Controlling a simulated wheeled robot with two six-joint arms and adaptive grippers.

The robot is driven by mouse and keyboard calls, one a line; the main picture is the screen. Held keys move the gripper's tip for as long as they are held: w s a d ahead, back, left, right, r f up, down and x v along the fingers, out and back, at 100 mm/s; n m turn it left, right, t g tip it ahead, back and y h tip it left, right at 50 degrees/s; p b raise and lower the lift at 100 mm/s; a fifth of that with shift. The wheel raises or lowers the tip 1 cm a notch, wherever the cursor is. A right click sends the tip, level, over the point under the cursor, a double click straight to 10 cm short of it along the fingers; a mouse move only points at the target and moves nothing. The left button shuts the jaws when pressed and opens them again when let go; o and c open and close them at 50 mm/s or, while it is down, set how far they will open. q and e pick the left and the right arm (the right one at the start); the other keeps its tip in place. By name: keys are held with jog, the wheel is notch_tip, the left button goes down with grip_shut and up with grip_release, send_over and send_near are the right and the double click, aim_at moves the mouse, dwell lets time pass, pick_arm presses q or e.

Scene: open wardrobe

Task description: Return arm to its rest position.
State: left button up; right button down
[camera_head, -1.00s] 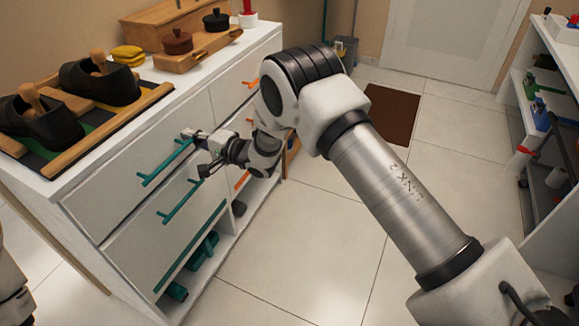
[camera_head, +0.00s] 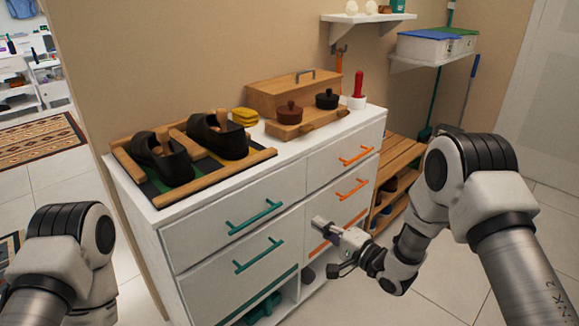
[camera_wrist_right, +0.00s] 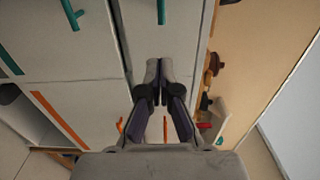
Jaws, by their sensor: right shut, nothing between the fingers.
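My right gripper (camera_head: 322,224) is shut and empty. In the right wrist view the shut fingers (camera_wrist_right: 160,80) point at the pale drawer fronts; I cannot tell how wide the gap is. My left arm (camera_head: 70,245) shows at the lower left, with its gripper out of the picture.
On the dresser top are dark shoes (camera_head: 218,135) on a wooden-edged mat, yellow cloths (camera_head: 245,117) and a wooden box (camera_head: 292,92). A slatted shoe rack (camera_head: 398,160) stands to the right. Floor is free at the far right (camera_head: 555,200).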

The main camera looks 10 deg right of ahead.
jog(key=s+f+m+g+h, duration=0.25)
jog(key=s+f, duration=0.45)
jog(key=f, duration=0.5)
jog(key=s+d+f+n+g+h, duration=0.35)
jog(key=s+f, duration=0.35)
jog(key=s, duration=0.4)
jog(key=s+d+f+n+g+h, duration=0.2)
jog(key=s+d+f+g+h, duration=0.25)
jog(key=s, duration=0.65)
jog(key=s+d+n+g, duration=0.35)
jog(key=s+n, duration=0.35)
jog(key=s, duration=0.4)
notch_tip(320, 180, up, 13)
jog(key=p, duration=1.4)
jog(key=shift+w+a, duration=0.3)
jog(key=shift+a, duration=0.05)
jog(key=shift+f+h, duration=0.1)
jog(key=shift+h, duration=0.15)
